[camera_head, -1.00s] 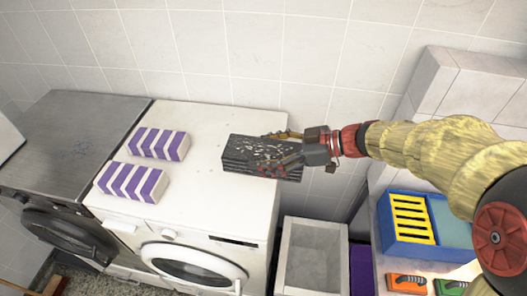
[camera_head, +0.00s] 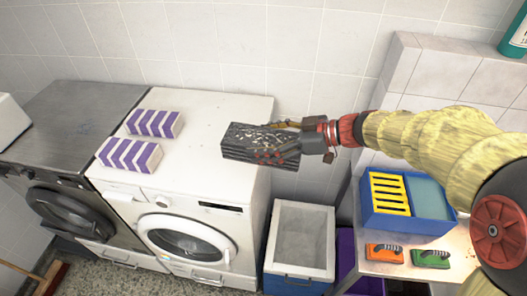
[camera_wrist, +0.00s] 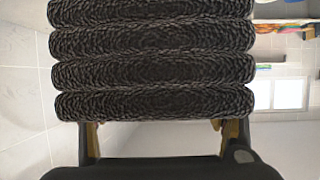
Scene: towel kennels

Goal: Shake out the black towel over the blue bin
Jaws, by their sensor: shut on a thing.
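The black towel (camera_head: 255,146) is folded in several thick layers, with pale specks and some reddish spots on its top in the head view. My gripper (camera_head: 287,142) is shut on its right end. The towel is held about level and appears to be above the right edge of the white washing machine. In the wrist view the folded towel (camera_wrist: 152,62) fills the upper middle, between my gripper's fingers (camera_wrist: 155,128). The blue bin (camera_head: 293,284) stands low, right of the washer, with a pale rim and a grey top; I cannot tell whether that is a lid. The towel is up and left of it.
Two purple-and-white striped stacks (camera_head: 155,123) (camera_head: 129,155) lie on the white washer (camera_head: 205,180). A dark machine (camera_head: 75,120) stands left. A purple bin (camera_head: 347,250) is beside the blue bin. A blue-and-yellow box (camera_head: 408,203) and orange and green brushes (camera_head: 384,252) (camera_head: 430,258) are at right.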

